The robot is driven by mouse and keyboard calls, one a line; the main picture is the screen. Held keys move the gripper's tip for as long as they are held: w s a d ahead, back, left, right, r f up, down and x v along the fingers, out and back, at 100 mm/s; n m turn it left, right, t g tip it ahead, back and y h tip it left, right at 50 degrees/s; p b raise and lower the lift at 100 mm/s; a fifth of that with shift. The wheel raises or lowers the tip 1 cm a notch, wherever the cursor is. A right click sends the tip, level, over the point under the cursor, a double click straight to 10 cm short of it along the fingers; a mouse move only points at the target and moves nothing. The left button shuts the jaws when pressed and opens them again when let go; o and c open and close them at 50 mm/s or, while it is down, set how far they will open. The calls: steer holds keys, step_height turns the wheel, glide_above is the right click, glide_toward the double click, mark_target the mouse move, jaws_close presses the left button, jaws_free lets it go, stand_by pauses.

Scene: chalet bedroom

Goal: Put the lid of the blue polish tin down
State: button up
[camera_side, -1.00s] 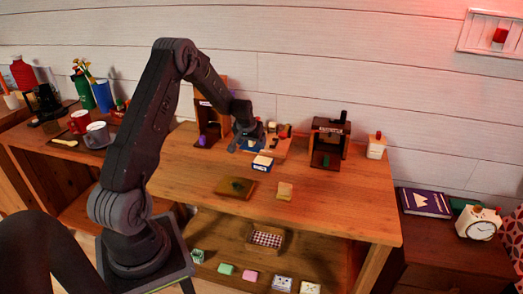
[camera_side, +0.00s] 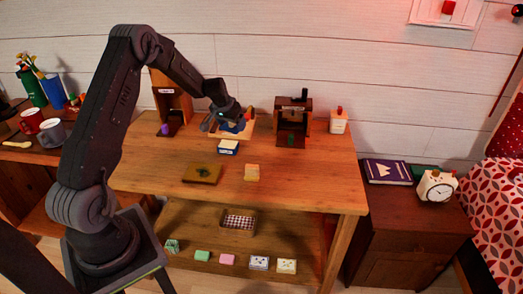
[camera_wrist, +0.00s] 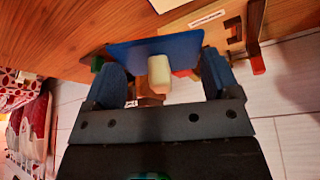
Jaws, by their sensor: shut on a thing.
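The blue polish tin (camera_side: 228,149) stands on the table with a white label on its front and a pale top face. My gripper (camera_side: 226,124) is just behind it, low over the table's back part. In the wrist view, a flat blue piece with a pale knob (camera_wrist: 158,74), which looks like the lid (camera_wrist: 150,48), sits between the spread fingers of my gripper (camera_wrist: 160,85). The gripper appears closed on it. Whether the lid touches anything below is hidden.
Wooden stands (camera_side: 172,100) and (camera_side: 294,120) rise at the back, left and right of the gripper. A white bottle (camera_side: 338,122) is at the right. The tabletop's right front is clear.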

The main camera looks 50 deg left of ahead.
glide_above(265, 151)
steer(key=s, duration=0.1)
steer(key=f, duration=0.6)
steer(key=shift+s+d+f, duration=0.15)
steer(key=shift+d+f, duration=0.1)
steer(key=shift+f, duration=2.15)
steer(key=shift+f, duration=0.2)
